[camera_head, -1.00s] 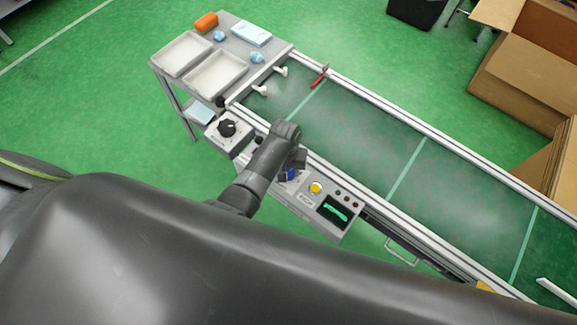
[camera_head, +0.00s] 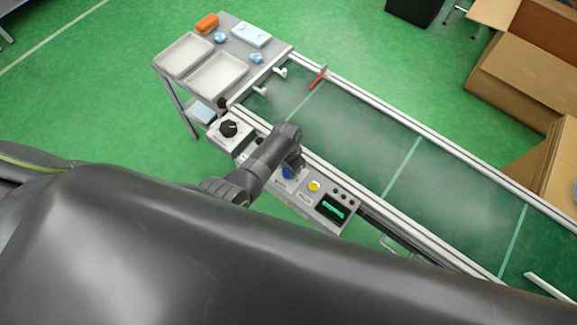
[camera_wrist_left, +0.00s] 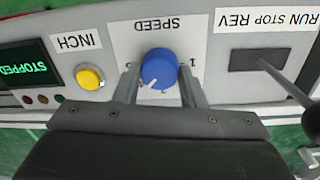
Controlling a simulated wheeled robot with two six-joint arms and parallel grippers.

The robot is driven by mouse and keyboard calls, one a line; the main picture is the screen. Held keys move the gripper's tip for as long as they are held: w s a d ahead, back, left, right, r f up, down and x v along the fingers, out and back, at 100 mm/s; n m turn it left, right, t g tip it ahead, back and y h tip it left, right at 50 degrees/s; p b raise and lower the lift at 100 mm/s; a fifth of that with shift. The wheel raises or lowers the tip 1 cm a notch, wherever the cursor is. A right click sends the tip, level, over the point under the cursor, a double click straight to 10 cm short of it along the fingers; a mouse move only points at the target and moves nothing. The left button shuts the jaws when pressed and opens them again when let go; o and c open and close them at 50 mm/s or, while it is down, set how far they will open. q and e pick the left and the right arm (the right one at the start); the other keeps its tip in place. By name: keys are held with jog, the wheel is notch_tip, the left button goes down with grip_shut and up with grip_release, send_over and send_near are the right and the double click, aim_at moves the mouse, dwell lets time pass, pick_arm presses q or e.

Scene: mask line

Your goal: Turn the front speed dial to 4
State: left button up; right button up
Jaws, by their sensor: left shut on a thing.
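The blue speed dial (camera_wrist_left: 160,68) sits on the control panel under the upside-down SPEED label in the left wrist view. Its white pointer mark faces the lower left of that picture. A 1 shows at its right; the other numbers are partly hidden or too small to read. My left gripper (camera_wrist_left: 159,72) has one finger on each side of the dial and is shut on it. In the head view the dial (camera_head: 287,173) shows just below my left gripper (camera_head: 293,164), partly covered. My right gripper is not in view.
Beside the dial are a yellow INCH button (camera_wrist_left: 90,78), a STOPPED display (camera_wrist_left: 22,65) and a RUN STOP REV switch (camera_wrist_left: 262,60). A black knob (camera_head: 229,128) is on a box to the left. The green conveyor belt (camera_head: 350,135) runs behind the panel.

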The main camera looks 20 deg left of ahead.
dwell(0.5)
pick_arm(q)
jog(key=o, duration=1)
jog(key=shift+r, duration=0.1)
jog(key=shift+w+r, duration=0.1)
jog(key=shift+r, duration=0.15)
notch_tip(320, 180, up, 17)
jog(key=p, duration=0.2)
jog(key=shift+w+a+f+p, duration=0.15)
jog(key=shift+a+p, duration=0.15)
jog(key=shift+a, duration=0.05)
jog(key=shift+f, duration=0.1)
